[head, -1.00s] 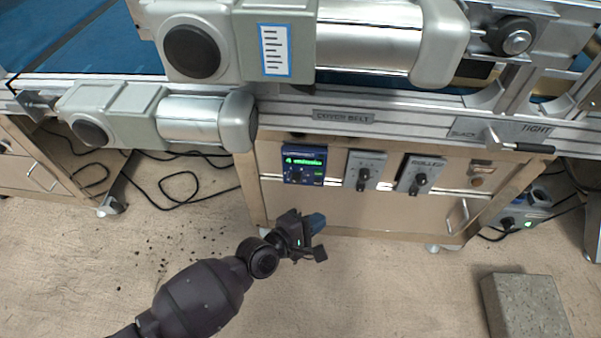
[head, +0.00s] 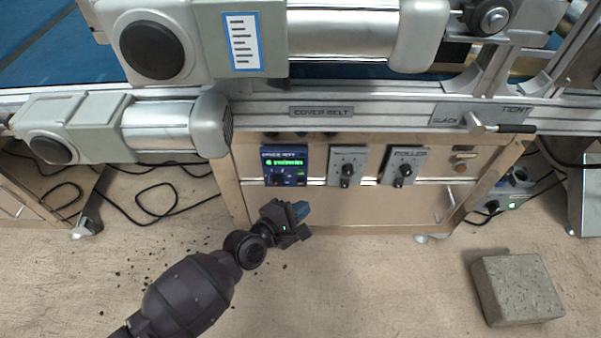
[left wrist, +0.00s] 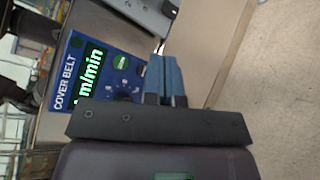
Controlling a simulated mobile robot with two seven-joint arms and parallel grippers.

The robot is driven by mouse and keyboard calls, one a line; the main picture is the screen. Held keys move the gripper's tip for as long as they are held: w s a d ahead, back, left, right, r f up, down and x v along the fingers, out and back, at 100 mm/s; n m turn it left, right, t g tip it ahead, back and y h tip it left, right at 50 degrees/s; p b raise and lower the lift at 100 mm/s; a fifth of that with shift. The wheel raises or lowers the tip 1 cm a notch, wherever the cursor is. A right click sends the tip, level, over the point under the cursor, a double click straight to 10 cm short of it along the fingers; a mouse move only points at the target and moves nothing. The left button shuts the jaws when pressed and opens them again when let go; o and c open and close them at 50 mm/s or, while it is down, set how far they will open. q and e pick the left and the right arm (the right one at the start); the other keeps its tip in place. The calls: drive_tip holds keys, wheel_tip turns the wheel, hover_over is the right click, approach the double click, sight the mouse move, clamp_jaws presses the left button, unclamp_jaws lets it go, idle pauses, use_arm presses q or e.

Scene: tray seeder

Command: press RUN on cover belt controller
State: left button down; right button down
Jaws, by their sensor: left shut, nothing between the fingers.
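The cover belt controller (head: 284,181) is a blue box with a lit green display, mounted on the cabinet front under the belt frame. In the left wrist view the controller (left wrist: 66,78) appears turned on its side, with "COVER BELT" lettering, a green "m/min" readout, a dark knob and a green button (left wrist: 122,62). Any lettering on the button is too small to read. My left gripper (head: 303,210) is below the controller in the head view, apart from it. Its blue fingers (left wrist: 166,78) are closed together and empty, and in the wrist view they lie beside the panel. My right gripper is not in view.
Two grey knob boxes (head: 346,166) (head: 403,167) sit right of the controller; the right one reads "ROLLER". Grey motors (head: 165,126) overhang above left. A SLACK/TIGHT lever (head: 500,128) is at upper right. A stone block (head: 517,289) and cables lie on the floor.

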sight(301, 173)
use_arm(q)
drive_tip(key=w+b, duration=0.2)
drive_tip(key=w, duration=0.4)
drive_tip(key=shift+w, duration=0.35)
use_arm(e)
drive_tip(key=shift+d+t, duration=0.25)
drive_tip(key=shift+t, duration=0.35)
use_arm(q)
drive_tip(key=shift+w, duration=0.1)
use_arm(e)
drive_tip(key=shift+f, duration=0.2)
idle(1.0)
use_arm(q)
drive_tip(key=shift+w+b, duration=0.3)
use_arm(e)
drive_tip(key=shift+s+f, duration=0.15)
